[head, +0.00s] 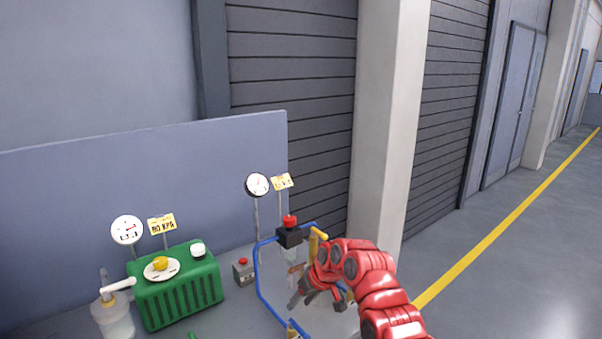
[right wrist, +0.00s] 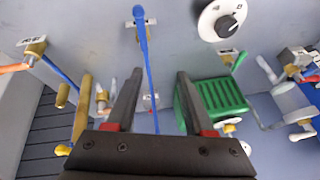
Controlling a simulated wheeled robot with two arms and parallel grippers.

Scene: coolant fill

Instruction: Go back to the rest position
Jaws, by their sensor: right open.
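My red right arm reaches in from the lower right in the head view. Its gripper (head: 316,299) is over the right part of the work surface, beside a blue pipe frame (head: 262,275). In the right wrist view the gripper (right wrist: 157,85) has its two dark fingers spread apart, with nothing held between them. A blue rod (right wrist: 148,75) shows beyond the gap; I cannot tell its distance. My left gripper is not in view. The arm hides part of the surface and the lower part of the frame.
A green ribbed tank (head: 178,295) stands at the left, with a clear pump bottle (head: 113,318) beside it. Round gauges (head: 257,185) stand on thin posts. A black block with a red cap (head: 290,233) is on the pipe frame. A pale pillar (head: 384,120) rises behind my arm. The floor (head: 500,280) at right is clear.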

